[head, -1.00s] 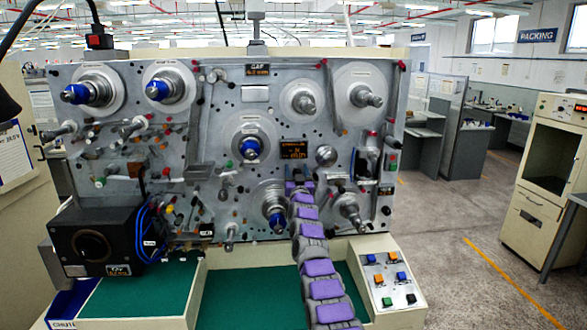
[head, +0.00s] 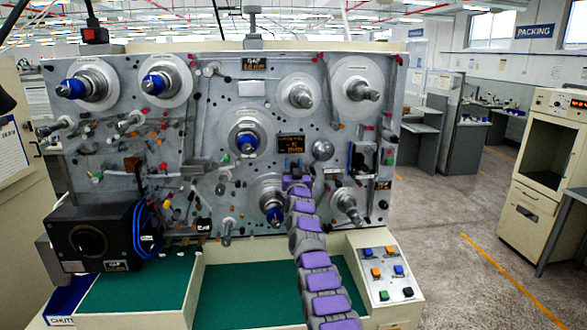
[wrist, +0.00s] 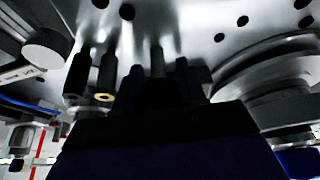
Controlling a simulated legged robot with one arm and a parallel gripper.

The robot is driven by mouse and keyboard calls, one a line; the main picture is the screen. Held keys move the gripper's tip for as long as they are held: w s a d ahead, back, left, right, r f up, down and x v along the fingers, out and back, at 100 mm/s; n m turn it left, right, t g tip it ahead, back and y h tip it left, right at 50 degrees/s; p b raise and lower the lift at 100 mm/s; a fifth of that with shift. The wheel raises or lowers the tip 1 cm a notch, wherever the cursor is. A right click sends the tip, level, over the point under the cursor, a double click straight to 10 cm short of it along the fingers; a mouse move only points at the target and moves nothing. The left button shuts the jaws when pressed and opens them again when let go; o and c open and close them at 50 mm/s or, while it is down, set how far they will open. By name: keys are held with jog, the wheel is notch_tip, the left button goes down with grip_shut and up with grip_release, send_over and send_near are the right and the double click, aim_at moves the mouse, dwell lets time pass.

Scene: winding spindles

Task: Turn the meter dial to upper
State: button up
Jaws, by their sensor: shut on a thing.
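My gripper (head: 296,170) is at the face of the grey machine panel, just below a small black display (head: 290,143) with orange text. In the wrist view my dark gripper (wrist: 158,82) has its fingers on either side of a slim grey post (wrist: 157,60) on the panel, and it is shut on that post. I cannot tell whether this post is the meter dial, because my gripper covers most of it and its pointing direction is hidden. A black box with a round dark face (head: 88,243) stands at lower left, away from my gripper.
A round silver knob (head: 323,150) is close right of my gripper. A blue-hubbed spindle (head: 273,208) is just below left. Two dark pegs (wrist: 106,75) stand close left in the wrist view. A button box (head: 388,274) is at lower right.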

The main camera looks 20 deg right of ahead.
jog(key=shift+f+m+b, duration=0.15)
jog(key=shift+m+b, duration=0.25)
jog(key=shift+m+h, duration=0.3)
jog(key=shift+m, duration=0.1)
jog(key=shift+d+r+m+g+h, duration=0.15)
jog(key=shift+m+h, duration=0.15)
jog(key=shift+m, duration=0.2)
jog(key=shift+r+m+g+h, duration=0.15)
jog(key=shift+m+h, duration=0.15)
jog(key=shift+m, duration=0.2)
jog(key=shift+f, duration=0.1)
jog(key=o, duration=0.9)
jog(key=shift+s, duration=0.2)
jog(key=shift+o, duration=0.3)
jog(key=shift+w, duration=0.1)
jog(key=shift+f, duration=0.1)
